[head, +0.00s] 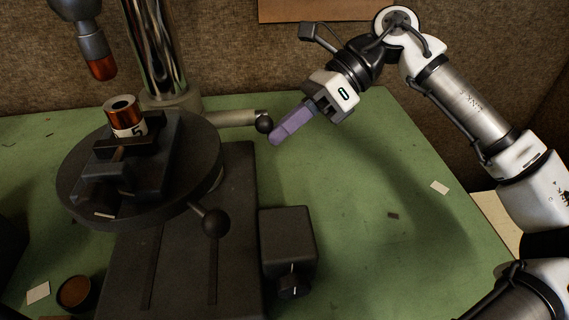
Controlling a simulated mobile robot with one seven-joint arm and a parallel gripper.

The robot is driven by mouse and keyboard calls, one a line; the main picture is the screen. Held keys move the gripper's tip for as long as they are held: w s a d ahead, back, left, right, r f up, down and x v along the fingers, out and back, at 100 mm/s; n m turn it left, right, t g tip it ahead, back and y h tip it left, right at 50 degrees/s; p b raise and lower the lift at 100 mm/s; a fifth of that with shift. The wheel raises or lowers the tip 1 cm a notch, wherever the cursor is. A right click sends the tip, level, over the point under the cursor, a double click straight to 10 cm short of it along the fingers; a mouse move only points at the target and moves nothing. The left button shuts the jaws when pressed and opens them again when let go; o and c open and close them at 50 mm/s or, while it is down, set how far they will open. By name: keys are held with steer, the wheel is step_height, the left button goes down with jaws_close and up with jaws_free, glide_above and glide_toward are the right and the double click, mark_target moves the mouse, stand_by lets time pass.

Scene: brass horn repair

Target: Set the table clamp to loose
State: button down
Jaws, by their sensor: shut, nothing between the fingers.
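A pale lever (235,118) ends in a dark ball knob (265,123) and sticks out to the right from the base of the shiny column (158,50). A second ball-ended handle (210,218) sticks out from the front right of the round table (205,165). No label shows which of the two is the table clamp. My gripper (276,138) has purple fingers, shut and empty, pointing down and left. Its tips are just right of and below the lever's knob in the picture. I cannot tell whether they touch it.
A vise (140,165) on the round table holds a copper-coloured cylinder marked 5 (124,117). The spindle (92,40) hangs above, to the left. A dark box with a knob (288,238) stands beside the slotted base (180,270). The green bench (370,200) at right is mostly clear.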

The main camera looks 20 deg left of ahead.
steer(key=shift+w+a+r+g, duration=0.2)
steer(key=shift+w+r+g, duration=0.15)
steer(key=shift+r, duration=0.45)
steer(key=shift+w, duration=0.1)
